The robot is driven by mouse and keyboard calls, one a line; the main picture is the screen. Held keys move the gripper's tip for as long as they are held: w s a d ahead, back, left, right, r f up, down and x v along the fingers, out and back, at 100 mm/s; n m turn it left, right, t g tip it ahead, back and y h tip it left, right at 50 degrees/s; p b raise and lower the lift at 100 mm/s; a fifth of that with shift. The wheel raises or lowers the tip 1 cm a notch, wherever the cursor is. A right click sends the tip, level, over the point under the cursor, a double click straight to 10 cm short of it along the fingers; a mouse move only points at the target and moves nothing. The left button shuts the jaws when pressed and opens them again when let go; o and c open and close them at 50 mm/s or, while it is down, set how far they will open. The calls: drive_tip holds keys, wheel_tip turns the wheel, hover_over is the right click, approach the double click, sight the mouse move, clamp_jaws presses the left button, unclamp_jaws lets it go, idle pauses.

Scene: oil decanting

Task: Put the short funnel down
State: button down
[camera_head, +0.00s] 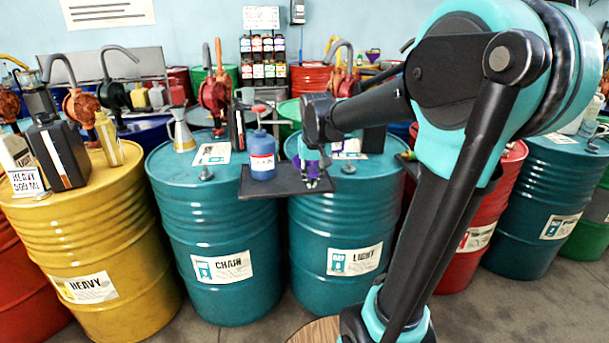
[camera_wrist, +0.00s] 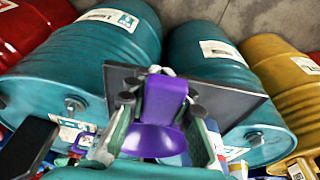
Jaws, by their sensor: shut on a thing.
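The short funnel is purple. In the wrist view the funnel (camera_wrist: 157,139) sits between my two fingers, its wide bowl toward the camera. My gripper (camera_wrist: 160,100) is shut on it. In the head view my gripper (camera_head: 311,166) is over the right part of a black tray (camera_head: 260,191), with a little purple showing at the fingers. The tray also lies beyond the funnel in the wrist view (camera_wrist: 233,92). I cannot tell whether the funnel touches the tray. A blue bottle (camera_head: 262,158) stands upright on the tray, left of my gripper.
The tray is in front of the teal CHAIN drum (camera_head: 215,220) and LIGHT drum (camera_head: 340,225). A grey-white measure (camera_head: 181,135) stands on the CHAIN drum. The yellow HEAVY drum (camera_head: 90,235) at left holds a black can (camera_head: 62,150) and a yellow bottle (camera_head: 108,140).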

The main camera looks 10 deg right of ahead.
drive_tip(key=w, duration=0.9)
drive_tip(key=shift+w, duration=0.3)
drive_tip(key=shift+s+x, duration=0.1)
drive_tip(key=shift+x, duration=0.75)
drive_tip(key=shift+s+x, duration=0.15)
drive_tip(key=shift+x, duration=0.75)
drive_tip(key=shift+f, duration=0.1)
drive_tip(key=c, duration=1.3)
unclamp_jaws()
drive_tip(key=v, duration=1.2)
drive_tip(key=shift+t, duration=0.8)
drive_tip(key=s+d+f, duration=0.1)
drive_tip(key=s+f, duration=0.6)
drive_tip(key=s, duration=0.1)
drive_tip(key=s+d+f, duration=0.2)
drive_tip(key=s+f, duration=0.6)
drive_tip(key=s, duration=0.1)
drive_tip(key=s+d+f, duration=0.2)
drive_tip(key=s+f, duration=0.6)
drive_tip(key=s, duration=0.1)
drive_tip(key=shift+s+d+f, duration=0.1)
drive_tip(key=shift+f, duration=0.05)
